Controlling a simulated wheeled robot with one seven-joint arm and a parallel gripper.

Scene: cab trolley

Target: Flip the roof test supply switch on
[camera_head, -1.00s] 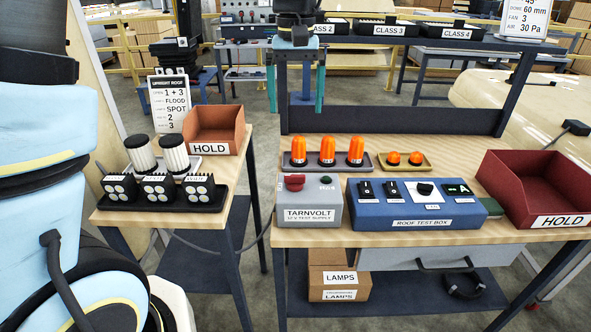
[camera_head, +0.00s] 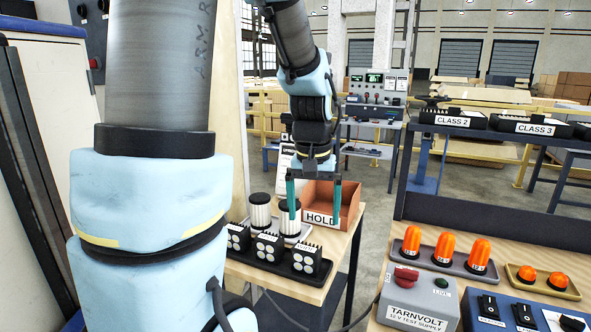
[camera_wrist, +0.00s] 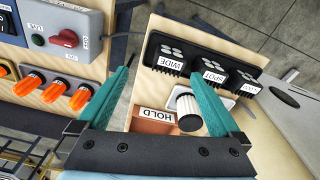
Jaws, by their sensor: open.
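The grey Tarnvolt 12 V test supply (camera_head: 418,300) stands on the right bench, with a red switch knob (camera_head: 406,275) and a small green LIVE lamp (camera_head: 442,282) on top. In the wrist view the supply (camera_wrist: 72,18) is at upper left, with its red knob (camera_wrist: 65,38). I cannot tell the knob's position. The blue roof test box (camera_head: 500,318) beside it is cut off by the frame. My gripper (camera_head: 314,208) is open and empty, pointing down over the left table near the HOLD bin, left of the supply. Its teal fingers also show in the wrist view (camera_wrist: 160,75).
The left table holds the lamp blocks (camera_head: 268,250), white cylinders (camera_head: 260,212) and a red-brown HOLD bin (camera_head: 345,195). Orange beacons (camera_head: 444,246) stand in a tray behind the supply. A dark rack (camera_head: 450,212) rises at the right bench's back. A gap separates the tables.

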